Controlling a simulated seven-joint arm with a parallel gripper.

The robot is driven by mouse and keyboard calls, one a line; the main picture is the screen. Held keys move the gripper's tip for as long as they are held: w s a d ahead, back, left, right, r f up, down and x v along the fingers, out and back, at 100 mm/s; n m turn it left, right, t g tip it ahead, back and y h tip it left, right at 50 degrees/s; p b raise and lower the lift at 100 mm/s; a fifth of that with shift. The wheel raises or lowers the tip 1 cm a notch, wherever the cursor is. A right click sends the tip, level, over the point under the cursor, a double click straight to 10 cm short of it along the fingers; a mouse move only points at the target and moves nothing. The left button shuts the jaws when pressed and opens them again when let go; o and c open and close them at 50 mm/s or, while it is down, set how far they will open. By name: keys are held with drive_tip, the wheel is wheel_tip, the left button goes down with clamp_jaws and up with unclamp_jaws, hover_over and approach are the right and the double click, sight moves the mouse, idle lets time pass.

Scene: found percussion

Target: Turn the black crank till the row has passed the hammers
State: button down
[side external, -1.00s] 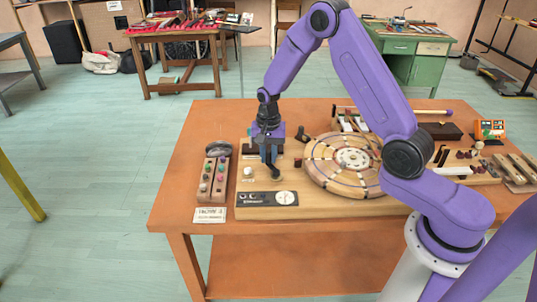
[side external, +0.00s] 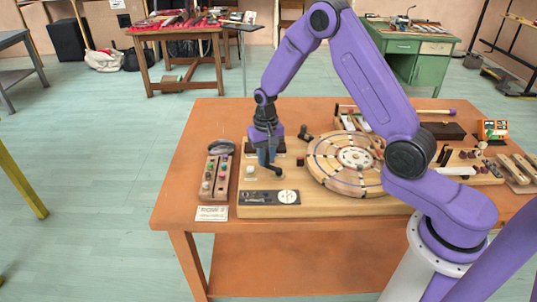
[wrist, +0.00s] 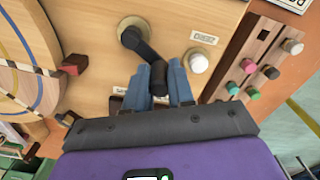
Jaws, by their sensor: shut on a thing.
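The black crank (wrist: 147,48) stands on a pale wooden board, its round hub at the upper left of its arm in the wrist view. Its black handle (wrist: 183,73) lies between the blue fingers of my gripper (wrist: 164,72), which is shut on it. In the side view my gripper (side external: 266,160) points down over the crank (side external: 277,172), partly covering it. The round wooden wheel (side external: 318,178), with curved lines and dark blocks on its rim, lies right of the crank. I cannot make out the hammers clearly.
A white knob (wrist: 198,63) stands close beside the crank. A narrow wooden block with coloured knobs (side external: 209,188) lies left of the board. A dark panel with a white dial (side external: 288,197) is at the board's front. The orange table (side external: 176,205) is bare at far left.

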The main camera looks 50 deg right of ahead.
drive_tip(key=n, duration=0.1)
drive_tip(key=a+n, duration=0.1)
drive_tip(key=n, duration=0.1)
drive_tip(key=shift+s+a+n, duration=0.2)
drive_tip(key=shift+s+n, duration=0.05)
drive_tip(key=shift+n, duration=0.05)
drive_tip(key=shift+s+a+n, duration=0.2)
drive_tip(key=shift+a+n, duration=0.05)
drive_tip(key=shift+n, duration=0.5)
drive_tip(key=shift+s+a+n, duration=0.15)
drive_tip(key=shift+a+n, duration=0.05)
drive_tip(key=shift+n, duration=0.55)
drive_tip(key=c, duration=1)
unclamp_jaws()
drive_tip(key=shift+o, duration=0.2)
wheel_tip(320, 180, up, 18)
drive_tip(key=shift+f, duration=0.25)
